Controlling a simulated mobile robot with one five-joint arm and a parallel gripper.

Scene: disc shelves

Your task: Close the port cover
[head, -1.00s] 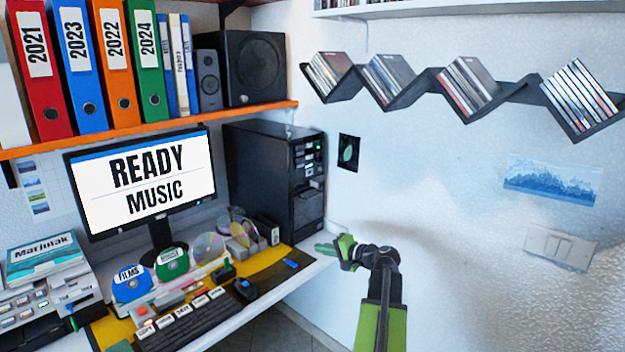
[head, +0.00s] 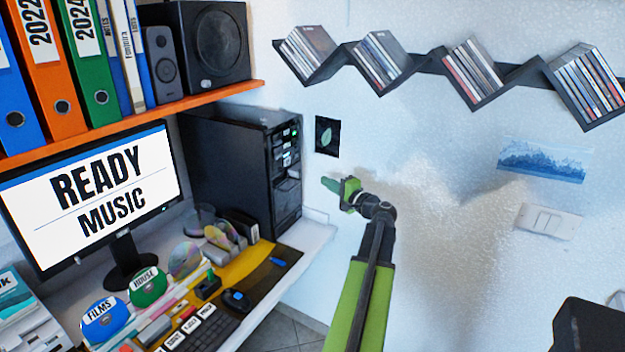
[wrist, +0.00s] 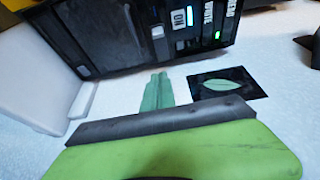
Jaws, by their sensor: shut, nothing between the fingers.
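The black computer tower (head: 240,165) stands at the back of the desk against the wall, its slotted front facing right. In the wrist view the tower's front (wrist: 130,45) fills the top, with labelled slots and a lit strip. I cannot tell for sure which part is the port cover or how far it stands open. My green gripper (head: 328,184) is shut and empty, to the right of the tower's front and pointing left at it. In the wrist view my gripper's closed fingers (wrist: 157,85) lie below the tower's front, with a visible gap.
A black leaf card (head: 327,136) hangs on the wall above my gripper. The monitor (head: 95,195), discs and keyboard (head: 205,333) crowd the desk to the left. A zigzag disc shelf (head: 425,63) runs above. A switch plate (head: 548,221) is at right.

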